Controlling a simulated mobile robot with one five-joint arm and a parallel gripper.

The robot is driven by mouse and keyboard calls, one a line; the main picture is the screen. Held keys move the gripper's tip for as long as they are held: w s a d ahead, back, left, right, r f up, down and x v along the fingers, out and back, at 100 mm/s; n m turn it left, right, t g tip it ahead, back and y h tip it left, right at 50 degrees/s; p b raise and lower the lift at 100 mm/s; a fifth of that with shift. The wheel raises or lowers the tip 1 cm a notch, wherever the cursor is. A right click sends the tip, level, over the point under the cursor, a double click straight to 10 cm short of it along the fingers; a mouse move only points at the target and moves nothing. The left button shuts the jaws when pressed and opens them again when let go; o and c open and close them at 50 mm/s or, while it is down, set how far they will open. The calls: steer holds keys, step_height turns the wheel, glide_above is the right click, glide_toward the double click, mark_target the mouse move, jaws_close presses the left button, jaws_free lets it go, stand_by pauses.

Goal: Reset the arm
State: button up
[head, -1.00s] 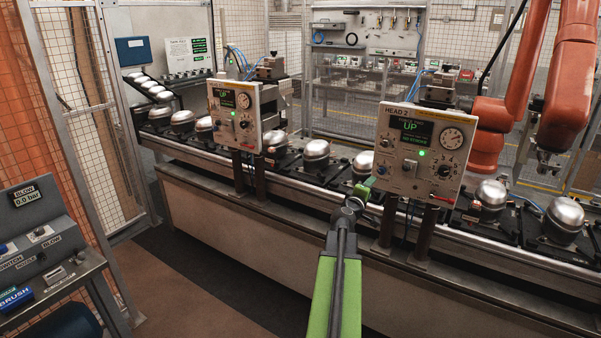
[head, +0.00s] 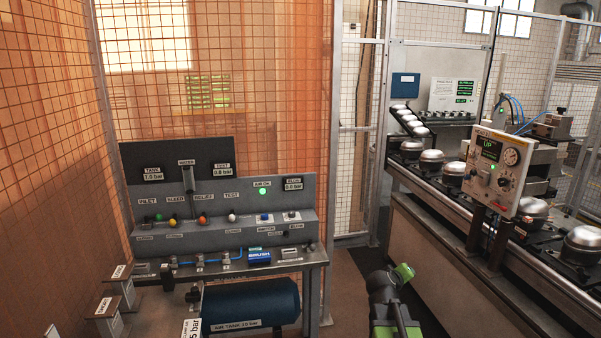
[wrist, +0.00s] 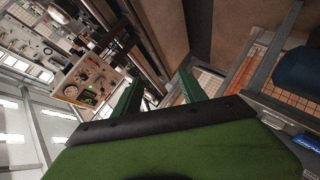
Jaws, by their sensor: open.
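My arm, green and dark grey, shows at the bottom of the head view, right of centre, above the floor between the test bench and the conveyor. My gripper (wrist: 160,95) shows in the wrist view with its two green fingers apart and nothing between them. In the head view its fingertips are too small to make out. The gripper appears clear of the bench and of the conveyor.
A test bench (head: 225,226) with knobs and gauges stands at left, a blue air tank (head: 250,303) beneath it. A conveyor (head: 440,205) carries several silver compressor domes past a control box (head: 497,172). Mesh fencing (head: 225,60) closes the back. Floor (head: 345,290) between is free.

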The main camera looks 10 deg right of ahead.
steer(key=s+a+f+g+y, duration=0.1)
steer(key=a+f+y, duration=0.15)
steer(key=a, duration=0.45)
steer(key=s+a+f+g+y, duration=0.15)
steer(key=a+f, duration=0.25)
steer(key=a, duration=0.4)
steer(key=s+a+f+m+g+y, duration=0.1)
steer(key=s+a+f+g+y, duration=0.1)
steer(key=s+a, duration=0.3)
steer(key=s+a+f+m+g+y, duration=0.1)
steer(key=s+a+f+g+y, duration=0.1)
steer(key=s+a, duration=0.4)
steer(key=s+f+g, duration=0.1)
steer(key=s+g, duration=0.1)
steer(key=shift+s+a+f, duration=0.2)
steer(key=shift+s+a, duration=0.05)
steer(key=shift+s, duration=0.15)
steer(key=shift+c, duration=0.4)
